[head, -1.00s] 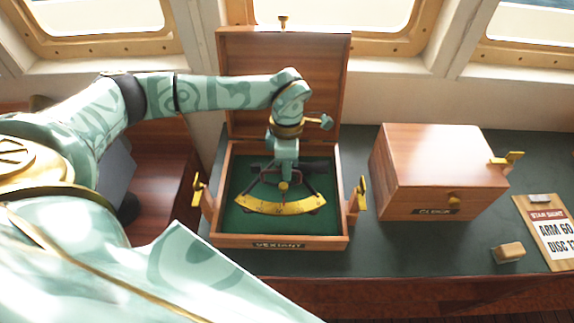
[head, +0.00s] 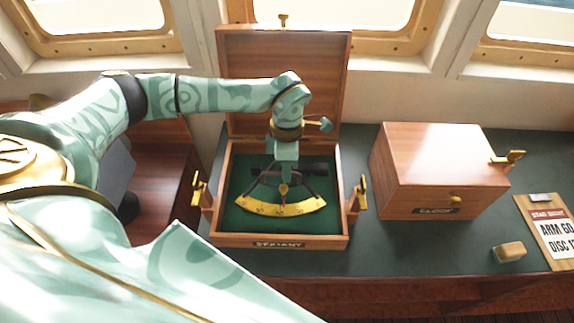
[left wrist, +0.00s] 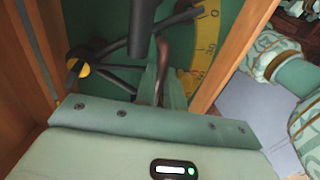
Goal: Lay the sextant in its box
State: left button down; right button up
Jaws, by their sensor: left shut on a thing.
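The sextant (head: 278,208), with a yellow arc and dark frame, is inside the outline of its open wooden box (head: 290,241), over the green lining. The arc faces the front of the box. My left gripper (head: 284,172) points down from above and is shut on the sextant's frame near its middle. In the left wrist view the sextant's arc (left wrist: 207,42) lies beside a wooden box wall (left wrist: 238,55). I cannot tell whether the sextant touches the lining. My right gripper is not in view.
The raised lid (head: 325,90) stands behind the sextant. A closed wooden clock box (head: 440,170) stands to the right, with a small tan block (head: 510,251) and a clipboard (head: 545,225) beyond. Dark counter is free in front.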

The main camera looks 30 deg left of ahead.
pick_arm(q)
jog(key=shift+f, duration=0.1)
dwell(0.3)
jog(key=c, duration=1.5)
grip_release()
jog(key=shift+o, duration=0.5)
jog(key=shift+f, duration=0.1)
